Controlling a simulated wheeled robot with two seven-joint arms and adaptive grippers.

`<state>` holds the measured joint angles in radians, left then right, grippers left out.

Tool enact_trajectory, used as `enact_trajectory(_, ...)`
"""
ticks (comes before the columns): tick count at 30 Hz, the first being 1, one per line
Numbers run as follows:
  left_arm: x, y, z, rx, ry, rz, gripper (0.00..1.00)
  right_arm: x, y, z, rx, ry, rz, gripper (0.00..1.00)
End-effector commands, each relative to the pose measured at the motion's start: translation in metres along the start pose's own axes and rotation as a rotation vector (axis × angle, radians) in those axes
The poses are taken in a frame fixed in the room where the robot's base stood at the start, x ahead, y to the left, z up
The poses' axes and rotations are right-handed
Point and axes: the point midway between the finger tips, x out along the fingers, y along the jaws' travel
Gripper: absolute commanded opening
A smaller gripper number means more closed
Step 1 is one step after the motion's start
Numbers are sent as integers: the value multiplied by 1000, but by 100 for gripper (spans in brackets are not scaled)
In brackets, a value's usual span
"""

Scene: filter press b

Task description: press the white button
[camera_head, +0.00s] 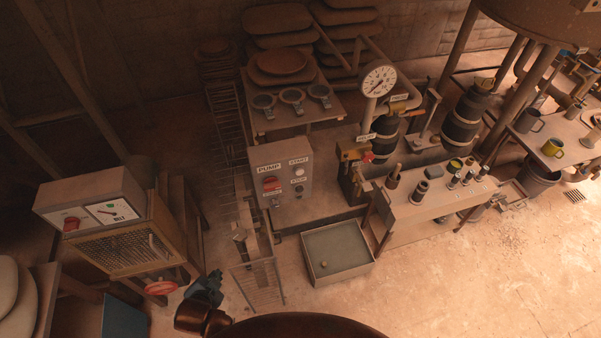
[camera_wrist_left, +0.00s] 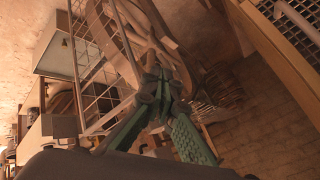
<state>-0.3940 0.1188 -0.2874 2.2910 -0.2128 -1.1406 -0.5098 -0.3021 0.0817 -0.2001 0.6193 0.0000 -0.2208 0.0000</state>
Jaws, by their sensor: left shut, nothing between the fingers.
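The white button (camera_head: 299,172) is on the front of the grey pump panel (camera_head: 283,208), under the upper small label on the panel's right side. A red switch (camera_head: 271,184) is to its left and a dark button (camera_head: 299,190) is below it. My left gripper (camera_head: 211,278), with green fingers, is low at the lower left of the head view, well apart from the panel. In the left wrist view its fingers (camera_wrist_left: 160,82) are closed together and empty. The white button cannot be made out in the left wrist view. My right gripper is not in view.
A wire rack (camera_head: 260,284) stands between my left gripper and the panel. A belt control box (camera_head: 98,210) over a mesh guard (camera_head: 125,249) is at the left. A shallow grey tray (camera_head: 322,276) lies on the floor in front of the panel. Open floor is at the lower right.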

Motion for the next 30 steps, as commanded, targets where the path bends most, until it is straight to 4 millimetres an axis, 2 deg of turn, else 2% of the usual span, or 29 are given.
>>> enact_trajectory(1,3,-7,-29,99,60,-40,0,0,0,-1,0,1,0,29)
enact_trajectory(7,0,-23,-153,568,289,-267,0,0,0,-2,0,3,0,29)
enact_trajectory(12,-27,-14,-261,984,459,-527,0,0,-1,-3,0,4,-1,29)
enact_trajectory(15,-48,1,-312,1190,534,-685,0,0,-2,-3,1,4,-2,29)
enact_trajectory(18,-69,17,-350,1347,588,-823,0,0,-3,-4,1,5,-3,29)
enact_trajectory(21,-84,30,-373,1452,621,-925,0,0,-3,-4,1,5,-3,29)
enact_trajectory(24,-94,38,-386,1509,638,-984,0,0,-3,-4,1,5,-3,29)
enact_trajectory(30,-97,41,-390,1532,643,-1008,0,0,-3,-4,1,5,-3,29)
